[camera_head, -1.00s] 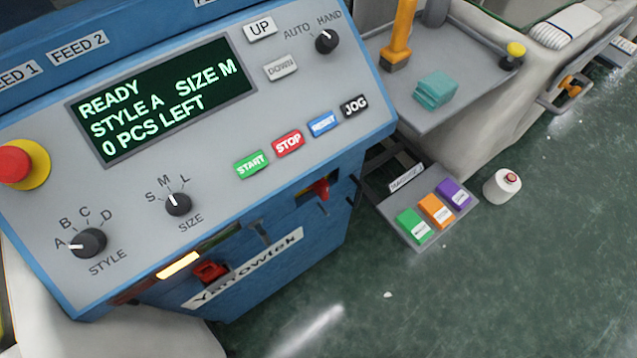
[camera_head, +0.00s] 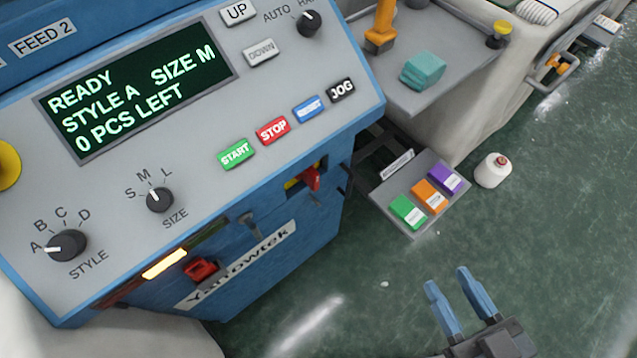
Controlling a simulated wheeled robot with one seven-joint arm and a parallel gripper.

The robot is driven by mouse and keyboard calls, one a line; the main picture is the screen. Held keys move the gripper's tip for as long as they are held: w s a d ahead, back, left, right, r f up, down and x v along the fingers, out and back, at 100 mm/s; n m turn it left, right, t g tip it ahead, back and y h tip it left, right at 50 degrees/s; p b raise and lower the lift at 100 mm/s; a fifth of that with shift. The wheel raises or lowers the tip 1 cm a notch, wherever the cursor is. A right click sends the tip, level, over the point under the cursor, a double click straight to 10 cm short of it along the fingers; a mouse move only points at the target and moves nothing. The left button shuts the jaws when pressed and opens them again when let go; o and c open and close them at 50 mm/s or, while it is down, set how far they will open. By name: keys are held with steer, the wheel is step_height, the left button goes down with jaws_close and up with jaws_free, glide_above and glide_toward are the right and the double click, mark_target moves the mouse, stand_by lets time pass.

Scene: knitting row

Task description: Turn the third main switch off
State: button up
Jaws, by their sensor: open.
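A blue and grey machine control panel (camera_head: 215,115) fills the left of the view, with a lit display (camera_head: 140,90) reading READY, STYLE A, SIZE M, 0 PCS LEFT. Below it, on the blue front, a red handle on a yellow plate (camera_head: 311,177) looks like a main switch; I cannot read its position or tell its number. A second red part (camera_head: 201,269) sits lower left, by a lit amber strip. My gripper (camera_head: 448,279) is at the lower right, open and empty, with two blue fingers above the floor, apart from the machine.
A low grey tray (camera_head: 385,203) with green, orange and purple boxes sticks out right of the machine. A grey shelf (camera_head: 425,100) holds folded teal cloth (camera_head: 423,70). The floor at lower right is open.

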steer(key=w+a+f+n+y+b, duration=0.1)
steer(key=w+a+f+y, duration=0.15)
steer(key=w, duration=0.25)
steer(key=w+a+f+n+y, duration=0.1)
steer(key=w+a+f, duration=0.2)
steer(key=w, duration=0.2)
steer(key=n+g+y, duration=0.1)
steer(key=y, duration=0.1)
glide_toward(317, 182)
steer(key=x, duration=0.2)
steer(key=shift+x, duration=3.7)
steer(key=shift+f, duration=0.1)
steer(key=shift+c, duration=0.2)
jaws_close()
